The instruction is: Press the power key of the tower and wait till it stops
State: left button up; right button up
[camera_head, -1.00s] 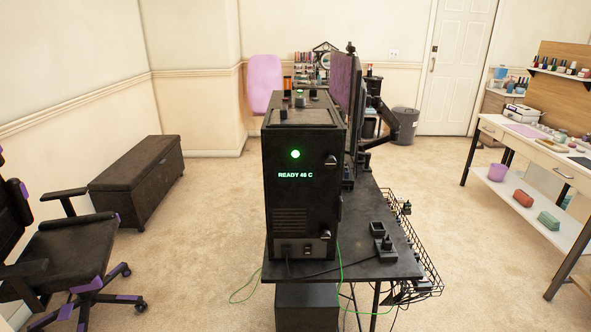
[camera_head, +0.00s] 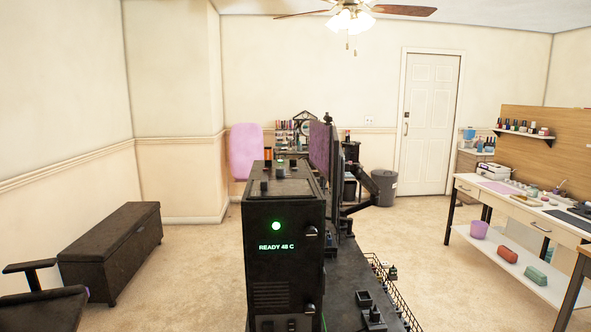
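The black tower (camera_head: 285,240) stands upright on the dark desk (camera_head: 352,318), its near face toward me. A round green light (camera_head: 276,226) glows on that face, with the green text "READY 48 C" (camera_head: 276,247) below it. Small knobs or keys (camera_head: 279,172) sit on the tower's top; I cannot tell which control is the power key. Neither of my grippers shows in the head view.
Two monitors (camera_head: 330,160) stand behind the tower on the desk. A wire basket (camera_head: 394,290) hangs along the desk's right edge. A dark chest (camera_head: 112,250) and part of a chair (camera_head: 40,300) are at left. Open carpet lies between the desk and the white worktable (camera_head: 518,212).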

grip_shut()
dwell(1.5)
